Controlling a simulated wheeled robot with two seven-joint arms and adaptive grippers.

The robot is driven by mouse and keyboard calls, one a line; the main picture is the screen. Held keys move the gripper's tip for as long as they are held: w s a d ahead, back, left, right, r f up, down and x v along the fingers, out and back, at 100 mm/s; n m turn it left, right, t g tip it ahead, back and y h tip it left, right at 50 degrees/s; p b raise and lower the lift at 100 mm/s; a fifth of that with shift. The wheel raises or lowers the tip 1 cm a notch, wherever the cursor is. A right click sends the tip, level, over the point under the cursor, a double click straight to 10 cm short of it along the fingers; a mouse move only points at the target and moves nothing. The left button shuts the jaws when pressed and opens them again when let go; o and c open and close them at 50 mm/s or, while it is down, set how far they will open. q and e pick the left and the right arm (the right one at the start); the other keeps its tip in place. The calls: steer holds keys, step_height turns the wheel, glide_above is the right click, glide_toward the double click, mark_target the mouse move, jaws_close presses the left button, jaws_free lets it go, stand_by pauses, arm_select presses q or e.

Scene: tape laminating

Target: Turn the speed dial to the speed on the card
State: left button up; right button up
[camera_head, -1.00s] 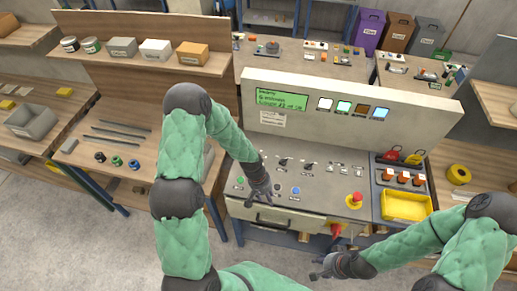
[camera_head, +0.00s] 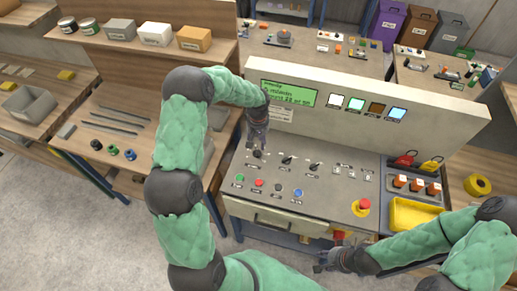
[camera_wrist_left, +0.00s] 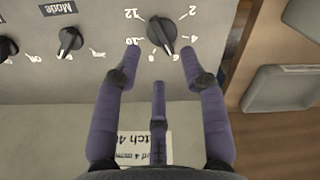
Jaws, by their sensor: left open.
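The speed dial is a round black knob (camera_wrist_left: 162,34) with a pale ring of numbers from 2 to 12, upside down in the left wrist view. Its grip bar slants, its lower end near the 6; I cannot tell which end is the pointer. In the head view the dial (camera_head: 257,154) is at the panel's left. My left gripper (camera_head: 256,142) is just above it, open, with two fingertips (camera_wrist_left: 160,50) either side of the knob. The card (camera_head: 281,114) is partly hidden by the gripper; its text is unreadable there and cut off in the wrist view (camera_wrist_left: 145,148). My right gripper (camera_head: 321,262) is low in front of the console.
A mode knob (camera_wrist_left: 69,41) is beside the dial. The panel also has several coloured buttons (camera_head: 259,183), a red emergency button (camera_head: 363,205) and a green screen (camera_head: 288,94). A yellow tray (camera_head: 414,214) is at the right. A grey bin (camera_wrist_left: 283,77) stands beyond the panel's edge.

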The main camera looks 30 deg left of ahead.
mark_target(258, 151)
arm_select(q)
step_height(258, 151, down, 6)
stand_by(0.4)
jaws_close()
